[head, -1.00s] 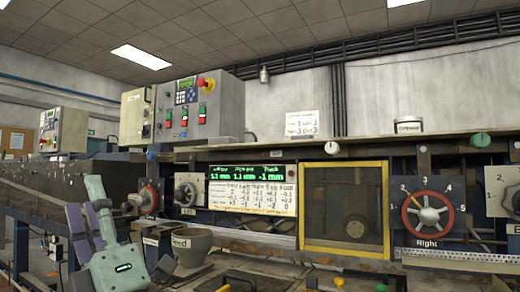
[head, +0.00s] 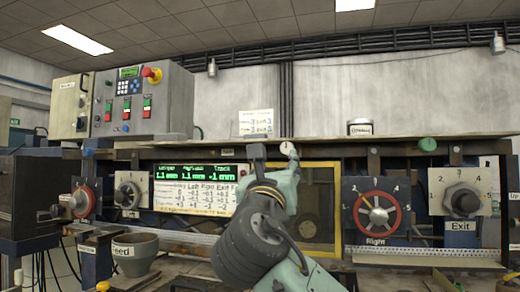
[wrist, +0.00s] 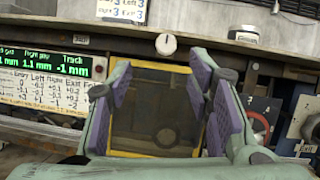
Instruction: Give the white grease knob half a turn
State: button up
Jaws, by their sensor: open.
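The white grease knob (head: 287,148) is a small round white dial on the edge of the long shelf, above the yellow-framed window. In the wrist view the white knob (wrist: 166,44) shows whole, with a dark mark on its face. My gripper (head: 274,152) is raised in front of the window, and in the head view its right fingertip is close to the knob in the picture. In the wrist view my gripper (wrist: 162,70) is open and empty, its purple-padded fingers wide apart. The knob appears just above and between the fingertips, not touched by them.
The yellow-framed window (head: 322,168) lies behind my gripper. A green knob (head: 427,147) sits farther right on the shelf edge. The red Right dial (head: 377,212) and Exit dial (head: 461,200) are at right. A display panel (head: 199,188) is at left. A Feed bowl (head: 134,254) stands below.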

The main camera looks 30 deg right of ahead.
aim_at(286, 150)
jog(key=shift+g+h, duration=0.3)
jog(key=p+x, duration=0.2)
jog(key=x, duration=0.3)
jog(key=p+x, duration=0.2)
jog(key=x, duration=0.2)
jog(key=shift+d+r, duration=0.25)
jog(key=shift+d, duration=0.2)
jog(key=shift+w+d+r+p, duration=0.1)
jog(key=shift+w+d+p, duration=0.3)
jog(key=shift+c, duration=0.2)
grip_shut()
